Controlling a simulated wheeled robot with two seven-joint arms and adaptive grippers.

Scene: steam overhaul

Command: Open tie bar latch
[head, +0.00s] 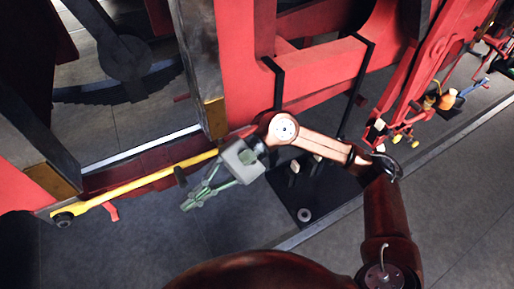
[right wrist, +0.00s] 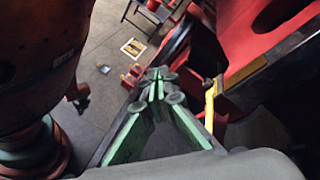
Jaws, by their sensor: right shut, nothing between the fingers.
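A yellow tie bar (head: 145,180) runs slantwise below the red frame in the head view, with a dark round end at its lower left. A small red tab (head: 112,210), perhaps the latch, hangs under the bar near that end. My right gripper (head: 188,204), with green fingers, is below and in front of the bar, apart from it and to the right of the tab. It is shut and empty. In the right wrist view its fingertips (right wrist: 158,84) meet, and a yellow piece (right wrist: 210,103), probably the bar, shows to their right. My left gripper is out of view.
The red engine frame (head: 235,60) with dark posts fills the top. A dark base plate (head: 315,190) stands on the floor under my right forearm. Tools (head: 445,98) lie at the far right. The grey floor (head: 150,245) below the bar is clear.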

